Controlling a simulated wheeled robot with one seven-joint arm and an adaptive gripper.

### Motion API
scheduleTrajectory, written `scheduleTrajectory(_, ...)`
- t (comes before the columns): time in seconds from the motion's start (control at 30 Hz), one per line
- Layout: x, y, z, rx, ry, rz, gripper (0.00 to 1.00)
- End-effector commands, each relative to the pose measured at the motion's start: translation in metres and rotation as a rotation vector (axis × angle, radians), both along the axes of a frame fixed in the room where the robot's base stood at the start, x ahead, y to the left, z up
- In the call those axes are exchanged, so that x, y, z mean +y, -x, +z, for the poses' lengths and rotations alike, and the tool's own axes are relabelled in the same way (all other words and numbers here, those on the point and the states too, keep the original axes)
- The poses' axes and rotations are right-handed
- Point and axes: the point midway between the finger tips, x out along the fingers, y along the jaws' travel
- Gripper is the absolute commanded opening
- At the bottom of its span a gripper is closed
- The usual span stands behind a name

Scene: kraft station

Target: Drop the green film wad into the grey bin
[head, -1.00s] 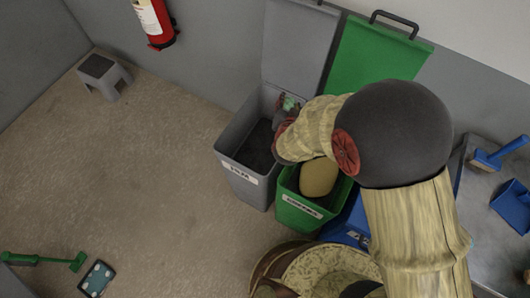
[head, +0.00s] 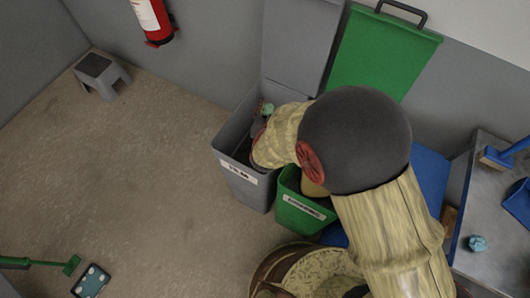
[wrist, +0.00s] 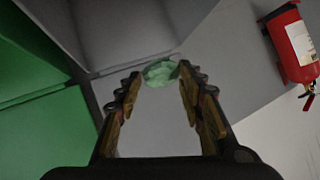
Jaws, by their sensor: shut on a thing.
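The green film wad (head: 267,107) is a small pale green crumpled lump. In the wrist view the wad (wrist: 160,72) sits between the tips of my gripper (wrist: 159,76), which is shut on it. My gripper (head: 263,118) is over the back part of the open grey bin (head: 243,188), partly hidden by my own arm. The bin has a white label on its front, and its grey lid (head: 300,45) stands raised behind it. The wad's exact height above the bin floor is hard to tell.
A green bin (head: 298,217) with a raised green lid (head: 382,50) stands right of the grey bin, with my arm over it. A red extinguisher (head: 152,20) hangs on the wall. A turquoise wad (head: 477,243) lies on the grey table (head: 490,270). Open floor lies to the left.

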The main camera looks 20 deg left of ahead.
Motion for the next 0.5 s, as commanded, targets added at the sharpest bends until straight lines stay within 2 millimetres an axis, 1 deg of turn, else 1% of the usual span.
scheduleTrajectory(0.03,0.0001,-0.0002,-0.0055,0.0,0.0,0.0,0.29)
scheduleTrajectory(0.1,0.0001,-0.0002,-0.0073,0.0,0.0,0.0,0.29)
scheduleTrajectory(0.33,0.0002,-0.0003,-0.0064,-0.001,-0.001,-0.001,0.29)
scheduleTrajectory(0.37,0.0002,-0.0003,-0.0063,-0.001,-0.001,-0.001,0.39)
scheduleTrajectory(0.5,0.0002,-0.0003,-0.0063,-0.001,0.0,0.0,0.47)
